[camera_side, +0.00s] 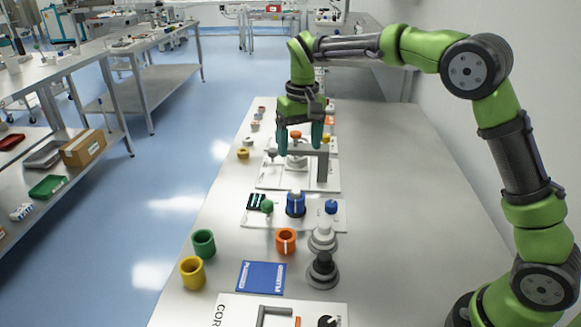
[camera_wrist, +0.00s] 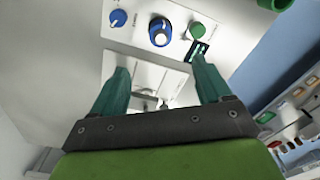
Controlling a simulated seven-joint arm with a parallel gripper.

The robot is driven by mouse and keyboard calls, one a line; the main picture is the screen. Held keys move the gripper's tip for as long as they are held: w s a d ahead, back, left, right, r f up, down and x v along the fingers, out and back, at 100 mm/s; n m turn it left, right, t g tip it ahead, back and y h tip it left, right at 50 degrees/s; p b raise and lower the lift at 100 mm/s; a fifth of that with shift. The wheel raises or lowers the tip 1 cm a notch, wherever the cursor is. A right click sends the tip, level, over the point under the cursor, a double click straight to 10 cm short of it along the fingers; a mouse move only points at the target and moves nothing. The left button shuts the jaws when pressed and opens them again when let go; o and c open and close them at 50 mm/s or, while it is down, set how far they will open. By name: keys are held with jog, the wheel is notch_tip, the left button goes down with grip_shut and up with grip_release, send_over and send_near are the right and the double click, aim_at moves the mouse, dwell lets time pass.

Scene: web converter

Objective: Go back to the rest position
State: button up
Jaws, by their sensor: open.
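My gripper (camera_side: 300,138) hangs from my green arm, fingers pointing down, above the white board (camera_side: 333,182) with the grey bracket (camera_side: 322,165). In the wrist view my gripper (camera_wrist: 160,80) shows two teal fingers spread wide, with nothing between them. Nearer in the side view, a second white board (camera_side: 312,219) carries a blue knob (camera_side: 296,204), a smaller blue knob (camera_side: 331,207), a green knob (camera_side: 267,206) and a dark striped square (camera_side: 256,201).
A green cup (camera_side: 204,243), yellow cup (camera_side: 192,272), orange cup (camera_side: 286,240), blue card (camera_side: 261,278) and grey and black stacked pieces (camera_side: 322,270) stand toward the front. The table (camera_side: 400,215) is bare on the right, beside a white wall. Shelves (camera_side: 85,175) stand across the floor.

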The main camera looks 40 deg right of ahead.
jog(key=s+r+t+y, duration=0.1)
jog(key=s+r+t, duration=0.1)
jog(key=s, duration=1.1)
jog(key=s+r+m+t, duration=0.1)
jog(key=s+r+t, duration=0.2)
jog(key=s, duration=1)
jog(key=shift+d+t+y, duration=0.35)
jog(key=shift+t+y, duration=0.05)
jog(key=shift+t, duration=0.5)
